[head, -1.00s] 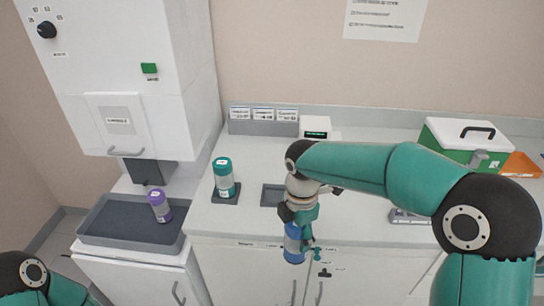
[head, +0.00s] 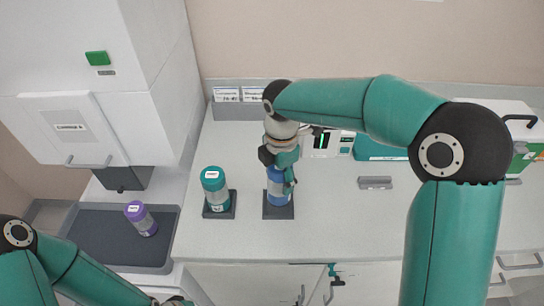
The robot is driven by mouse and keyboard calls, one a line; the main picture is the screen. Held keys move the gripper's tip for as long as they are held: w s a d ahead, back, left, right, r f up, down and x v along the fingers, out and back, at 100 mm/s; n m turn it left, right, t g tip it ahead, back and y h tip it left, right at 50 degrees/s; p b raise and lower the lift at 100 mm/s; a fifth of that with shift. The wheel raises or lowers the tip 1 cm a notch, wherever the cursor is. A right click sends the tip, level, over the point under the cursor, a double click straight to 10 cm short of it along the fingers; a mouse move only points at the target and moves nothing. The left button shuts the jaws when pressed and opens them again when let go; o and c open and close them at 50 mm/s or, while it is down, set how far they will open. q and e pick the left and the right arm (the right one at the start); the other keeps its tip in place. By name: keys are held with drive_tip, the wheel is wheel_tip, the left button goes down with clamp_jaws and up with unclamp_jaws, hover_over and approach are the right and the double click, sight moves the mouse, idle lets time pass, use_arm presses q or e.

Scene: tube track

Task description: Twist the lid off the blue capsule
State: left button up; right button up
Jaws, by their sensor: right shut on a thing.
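The blue capsule (head: 279,190) stands upright at a dark square pad (head: 279,213) near the counter's front edge. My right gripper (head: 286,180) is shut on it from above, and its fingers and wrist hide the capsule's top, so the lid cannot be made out. I cannot tell whether the capsule's base touches the pad. My left arm comes in at the bottom left; its wrist reaches the bottom edge and its fingers are out of the picture.
A teal-lidded capsule (head: 215,186) stands on its own dark pad left of the blue one. A purple-lidded capsule (head: 141,218) leans in a dark tray (head: 98,240). A white device (head: 343,144) and a grey block (head: 375,183) are to the right. The right front counter is clear.

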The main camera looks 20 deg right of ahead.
drive_tip(key=shift+w, duration=0.3)
drive_tip(key=shift+m, duration=0.4)
drive_tip(key=m+b, duration=0.2)
drive_tip(key=m, duration=0.3)
drive_tip(key=shift+f+b, duration=0.1)
drive_tip(key=shift+b, duration=0.3)
drive_tip(key=m+b, duration=0.1)
drive_tip(key=m, duration=0.3)
drive_tip(key=shift+m+b, duration=0.3)
drive_tip(key=shift+b, duration=0.1)
drive_tip(key=m+b, duration=0.2)
drive_tip(key=m, duration=0.4)
drive_tip(key=m+b, duration=0.2)
drive_tip(key=m, duration=0.3)
drive_tip(key=shift+f+b, duration=0.8)
drive_tip(key=shift+f, duration=0.05)
use_arm(q)
wheel_tip(320, 180, down, 10)
drive_tip(key=shift+w, duration=0.35)
drive_tip(key=shift+r, duration=0.15)
use_arm(e)
drive_tip(key=shift+r, duration=0.1)
